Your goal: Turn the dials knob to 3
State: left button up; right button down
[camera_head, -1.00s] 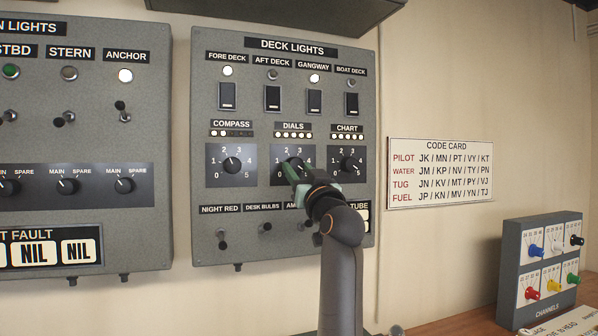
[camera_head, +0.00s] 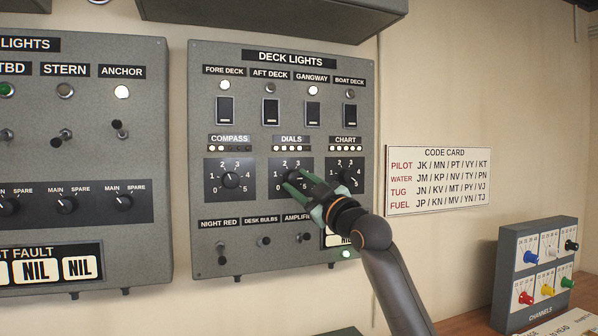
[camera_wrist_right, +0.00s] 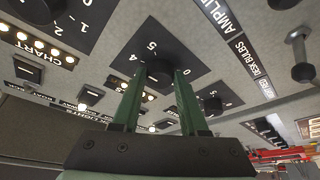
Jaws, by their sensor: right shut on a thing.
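The dials knob (camera_wrist_right: 160,76) is a dark round knob on a black plate (camera_head: 274,190) marked 0 to 5, under the DIALS label in the middle of the deck lights panel (camera_head: 197,130). My right gripper (camera_head: 290,179) has its green fingers at the knob, reaching in from the lower right. In the right wrist view the two fingers (camera_wrist_right: 158,90) stand on either side of the knob, shut on it. The fingers hide the knob's pointer and some numbers, so I cannot read its setting. My left gripper is not in view.
The compass knob (camera_head: 230,180) is left of the dials knob and the chart knob (camera_head: 347,177) close on its right. Toggle switches, such as night red (camera_head: 221,247), sit below. A code card (camera_head: 438,181) and a channels box (camera_head: 538,270) are at the right.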

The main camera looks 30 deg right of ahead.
jog(key=n+p, duration=0.2)
jog(key=n+g+y+p, duration=0.1)
jog(key=n+p, duration=0.1)
jog(key=p, duration=0.1)
jog(key=r+n+g+y+p, duration=0.1)
jog(key=n+p, duration=0.1)
jog(key=p, duration=0.1)
jog(key=shift+d+n, duration=0.25)
jog(key=shift+n, duration=0.15)
jog(key=shift+n+g+y+p, duration=0.3)
jog(key=shift+n+p, duration=0.15)
jog(key=shift+n, duration=0.45)
jog(key=shift+n+g, duration=0.3)
jog(key=shift+n, duration=0.5)
jog(key=shift+n+g, duration=0.6)
jog(key=shift+n, duration=1)
jog(key=shift+a, duration=0.1)
jog(key=shift+c, duration=2.2)
grip_release()
jog(key=shift+s, duration=0.15)
